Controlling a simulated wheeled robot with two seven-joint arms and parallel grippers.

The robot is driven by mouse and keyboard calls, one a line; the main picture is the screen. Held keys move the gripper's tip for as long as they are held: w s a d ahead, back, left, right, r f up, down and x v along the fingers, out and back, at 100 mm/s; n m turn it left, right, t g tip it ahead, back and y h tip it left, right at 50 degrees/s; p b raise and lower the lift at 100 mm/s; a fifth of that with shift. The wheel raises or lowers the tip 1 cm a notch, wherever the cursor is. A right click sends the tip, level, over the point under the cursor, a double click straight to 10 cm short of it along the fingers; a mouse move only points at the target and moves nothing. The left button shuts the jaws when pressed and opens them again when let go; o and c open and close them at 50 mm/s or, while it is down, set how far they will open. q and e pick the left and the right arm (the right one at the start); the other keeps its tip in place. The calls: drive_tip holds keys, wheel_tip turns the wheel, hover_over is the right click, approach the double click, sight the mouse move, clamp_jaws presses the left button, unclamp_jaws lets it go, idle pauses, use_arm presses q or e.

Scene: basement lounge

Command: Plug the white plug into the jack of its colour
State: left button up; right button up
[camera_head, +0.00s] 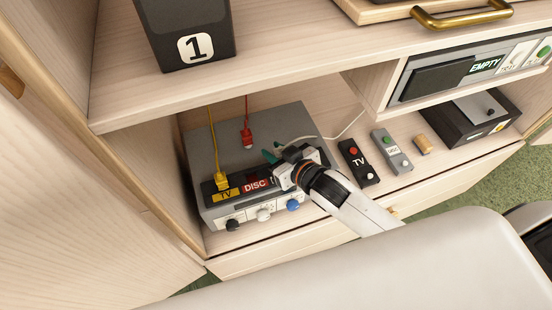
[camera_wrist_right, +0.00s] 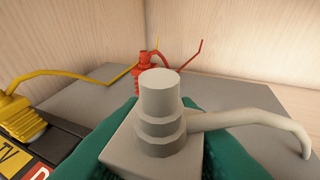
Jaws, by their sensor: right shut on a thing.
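The white plug (camera_wrist_right: 160,135) is between the green pads of my right gripper (camera_wrist_right: 162,158), its cable leading off to the right. In the head view my right gripper (camera_head: 276,154) is over the right part of a grey box (camera_head: 262,122) and mostly hides the plug; the white cable (camera_head: 343,132) runs right from it. The yellow plug (camera_head: 221,181) is at the yellow TV label (camera_head: 227,194). The red plug (camera_head: 247,137) is on the box top, apart from the red DISC label (camera_head: 255,185). My gripper and arm hide the panel's right end. I cannot see the white jack.
Black, white and blue knobs (camera_head: 263,215) line the box front. A black TV remote (camera_head: 358,163), a grey DISC remote (camera_head: 392,151) and a small tan object (camera_head: 423,145) lie to the right. An upper shelf (camera_head: 270,85) overhangs the box, with side wall on the left.

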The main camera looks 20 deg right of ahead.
use_arm(q)
drive_tip(key=shift+a+f, duration=0.25)
drive_tip(key=shift+a, duration=0.2)
use_arm(e)
drive_tip(key=shift+f, duration=1.45)
use_arm(q)
drive_tip(key=shift+s, duration=0.1)
use_arm(e)
drive_tip(key=shift+f, duration=0.1)
drive_tip(key=o, duration=1)
drive_tip(key=shift+s+d+r, duration=0.1)
drive_tip(key=shift+s+r, duration=0.1)
drive_tip(key=shift+s, duration=0.15)
use_arm(q)
drive_tip(key=shift+r, duration=0.2)
use_arm(e)
drive_tip(key=v, duration=1.1)
drive_tip(key=shift+r, duration=0.2)
drive_tip(key=shift+d, duration=0.15)
